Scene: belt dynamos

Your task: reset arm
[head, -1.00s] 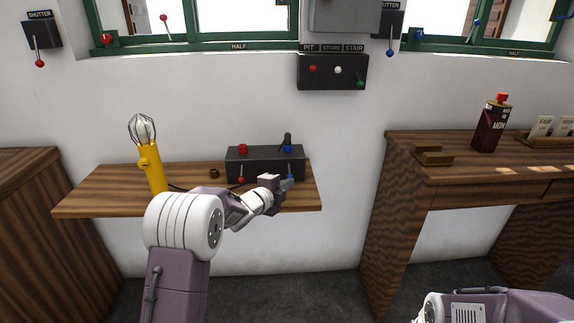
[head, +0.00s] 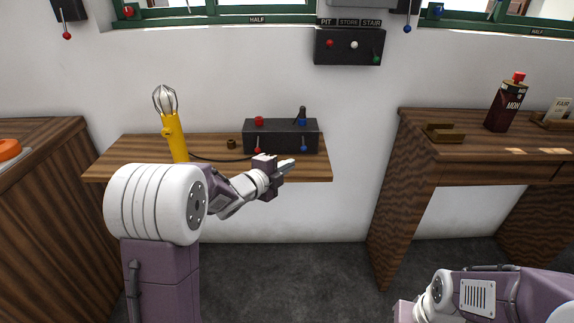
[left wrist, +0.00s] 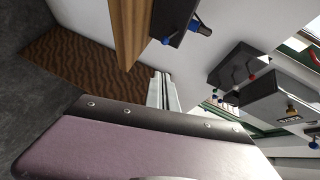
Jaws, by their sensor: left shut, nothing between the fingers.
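My left gripper (head: 287,166) is shut and empty in the head view, just in front of the wall shelf (head: 112,158) and below the black box (head: 281,136) with red and blue knobs and levers. In the left wrist view the shut fingers (left wrist: 162,90) show as narrow pale bars, with the shelf (left wrist: 128,30) and the black box (left wrist: 174,18) above them. My right arm shows at the lower right of the head view, bent low in front of the desk; its gripper is out of the picture.
A yellow caged lamp (head: 172,135) and a small brass piece (head: 231,143) are on the shelf. A wall panel (head: 348,46) has red, white and green knobs. A desk (head: 470,120) at right bears a dark bottle (head: 506,103) and a wooden holder (head: 444,133). Open floor lies below.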

